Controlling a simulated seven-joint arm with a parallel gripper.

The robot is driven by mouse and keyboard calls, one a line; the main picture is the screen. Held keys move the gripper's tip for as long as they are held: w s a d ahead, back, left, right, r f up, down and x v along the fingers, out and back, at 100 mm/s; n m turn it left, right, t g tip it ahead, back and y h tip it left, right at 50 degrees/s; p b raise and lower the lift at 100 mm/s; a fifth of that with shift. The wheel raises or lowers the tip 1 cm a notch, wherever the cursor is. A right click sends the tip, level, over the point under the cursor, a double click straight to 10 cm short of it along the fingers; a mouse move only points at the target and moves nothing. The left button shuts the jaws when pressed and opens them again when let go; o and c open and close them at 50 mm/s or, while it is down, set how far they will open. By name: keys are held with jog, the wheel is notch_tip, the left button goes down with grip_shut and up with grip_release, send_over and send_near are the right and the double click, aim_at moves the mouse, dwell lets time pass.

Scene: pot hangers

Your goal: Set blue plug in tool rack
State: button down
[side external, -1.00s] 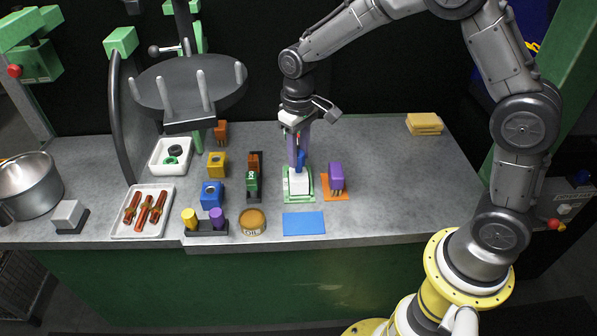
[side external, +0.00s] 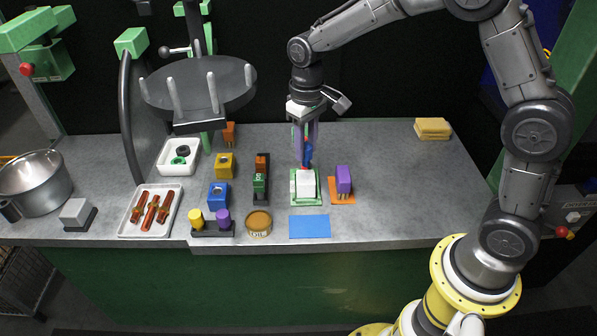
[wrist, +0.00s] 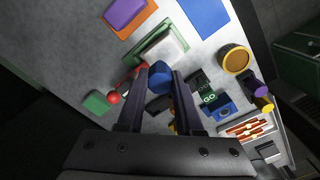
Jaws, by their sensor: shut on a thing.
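The blue plug (side external: 308,158) is between my gripper's fingers, above the white block on a green base. In the wrist view the blue plug (wrist: 158,77) shows at the fingertips. My gripper (side external: 305,160) points down and is shut on it; the fingers hide part of the plug. A low dark rack (side external: 212,233) at the front holds a yellow plug (side external: 196,218) and a purple plug (side external: 223,218), with a gap between them. I take it as the tool rack but cannot be sure. It stands left of my gripper.
The white block (side external: 306,184) is below my gripper. A purple block (side external: 343,180) is to its right. A dark holder with orange and green blocks (side external: 260,184), a blue block (side external: 218,196) and a round tin (side external: 259,224) lie left. A dark pegged disc (side external: 198,85) overhangs the left side. The right counter is mostly clear.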

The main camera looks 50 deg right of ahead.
notch_tip(320, 180, up, 4)
jog(key=w+r, duration=0.1)
jog(key=w, duration=0.1)
jog(key=w+f, duration=0.3)
jog(key=w, duration=0.1)
jog(key=w+f, duration=0.3)
jog(key=w, duration=0.1)
jog(key=w+f, duration=0.3)
jog(key=w, duration=0.2)
jog(key=shift+w+d+f, duration=0.1)
jog(key=shift+w+f, duration=0.25)
jog(key=shift+f, duration=1.55)
jog(key=shift+f, duration=0.2)
jog(key=c, duration=0.6)
grip_release()
jog(key=shift+o, duration=0.2)
